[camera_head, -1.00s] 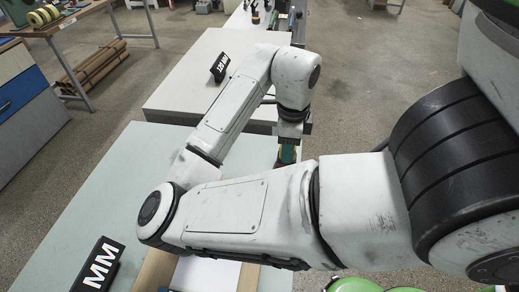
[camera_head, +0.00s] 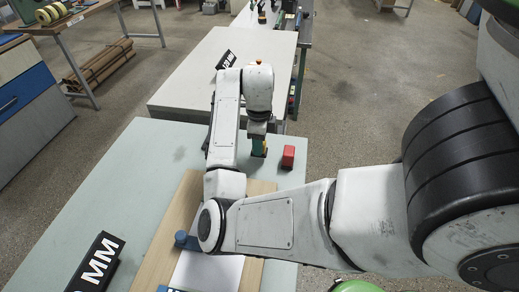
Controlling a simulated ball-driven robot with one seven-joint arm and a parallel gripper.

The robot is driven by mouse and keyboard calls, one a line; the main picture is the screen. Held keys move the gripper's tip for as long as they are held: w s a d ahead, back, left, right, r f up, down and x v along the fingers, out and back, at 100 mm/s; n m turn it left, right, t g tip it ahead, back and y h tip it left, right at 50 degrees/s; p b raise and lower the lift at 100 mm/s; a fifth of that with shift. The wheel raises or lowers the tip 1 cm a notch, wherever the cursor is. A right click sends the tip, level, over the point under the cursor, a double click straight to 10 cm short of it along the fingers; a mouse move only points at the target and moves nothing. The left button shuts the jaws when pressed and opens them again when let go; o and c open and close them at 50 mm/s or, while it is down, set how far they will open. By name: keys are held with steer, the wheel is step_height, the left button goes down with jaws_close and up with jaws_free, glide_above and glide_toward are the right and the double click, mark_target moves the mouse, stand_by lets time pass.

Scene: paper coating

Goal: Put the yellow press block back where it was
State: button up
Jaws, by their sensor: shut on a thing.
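My gripper (camera_head: 258,147) hangs from the arm's wrist over the far right part of the near pale green table, left of a red block. It is shut on the yellow press block (camera_head: 265,151), of which only a small yellow patch shows beside the dark green fingers. I cannot tell whether the block touches the table. A wooden board (camera_head: 160,255) lies on this table with a white sheet of paper (camera_head: 210,273) on it. My arm hides part of the board.
The red block (camera_head: 288,157) stands close to the right of my gripper, near the table's right edge. A blue object (camera_head: 186,240) is on the board beside my arm. A black sign with white letters (camera_head: 95,264) stands at the left.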

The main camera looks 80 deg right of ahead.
steer(key=shift+s+f, duration=0.1)
steer(key=shift+f, duration=1.2)
steer(key=shift+f, duration=0.1)
steer(key=o, duration=1)
step_height(320, 180, up, 12)
steer(key=shift+r+p, duration=0.15)
steer(key=shift+p, duration=0.6)
